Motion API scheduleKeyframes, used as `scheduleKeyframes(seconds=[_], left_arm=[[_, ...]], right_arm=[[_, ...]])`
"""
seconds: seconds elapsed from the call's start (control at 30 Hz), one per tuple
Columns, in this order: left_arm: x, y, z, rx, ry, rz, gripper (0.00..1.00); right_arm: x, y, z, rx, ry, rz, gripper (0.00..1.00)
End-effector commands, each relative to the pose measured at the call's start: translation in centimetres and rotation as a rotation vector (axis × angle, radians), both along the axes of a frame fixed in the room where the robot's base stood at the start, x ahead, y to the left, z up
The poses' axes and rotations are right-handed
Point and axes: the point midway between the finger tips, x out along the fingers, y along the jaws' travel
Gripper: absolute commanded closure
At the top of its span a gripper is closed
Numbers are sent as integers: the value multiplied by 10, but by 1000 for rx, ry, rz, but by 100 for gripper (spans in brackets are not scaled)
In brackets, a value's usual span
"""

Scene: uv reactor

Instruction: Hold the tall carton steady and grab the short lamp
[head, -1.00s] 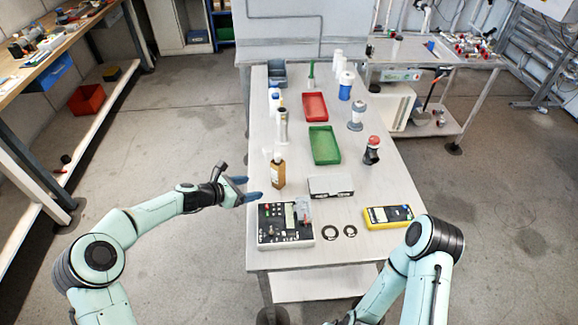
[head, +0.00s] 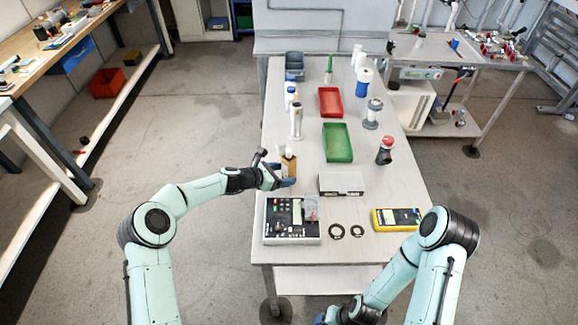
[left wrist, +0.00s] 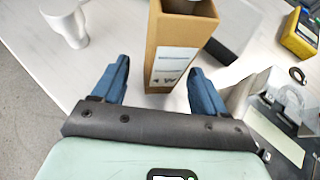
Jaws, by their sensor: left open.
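The tall brown carton (head: 289,166) stands upright near the table's left edge, and in the left wrist view it (left wrist: 175,50) shows an open top and a white label. Something pale pokes up from its top in the head view; I cannot tell whether this is the short lamp. My left gripper (head: 281,183) is open at the carton's lower part. In the left wrist view its blue fingers (left wrist: 157,90) stand on either side of the carton's near end, with gaps visible. My right gripper (head: 322,319) is mostly cut off at the bottom edge.
A white box (head: 341,184) lies right of the carton. A control box (head: 291,221), black rings (head: 337,231) and a yellow meter (head: 396,219) lie in front. A silver cylinder (head: 296,122), green tray (head: 337,143) and red-topped device (head: 385,150) stand behind.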

Motion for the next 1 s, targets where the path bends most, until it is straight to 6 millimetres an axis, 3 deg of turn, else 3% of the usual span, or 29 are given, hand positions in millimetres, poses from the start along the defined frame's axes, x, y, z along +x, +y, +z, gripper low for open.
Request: scheduleKeyframes(seconds=[0.2,0.53,0.57,0.7,1.0], left_arm=[[7,-11,-9,0,2,1,27],[9,-13,-10,0,2,1,27],[9,-13,-10,0,2,1,31],[8,-13,-10,0,1,0,72],[8,-13,-10,0,1,0,73]], right_arm=[[-2,0,-1,0,2,0,31],[-1,0,-1,0,2,0,31],[-1,0,-1,0,2,0,31],[-1,0,-1,0,2,0,31],[-1,0,-1,0,2,0,35]])
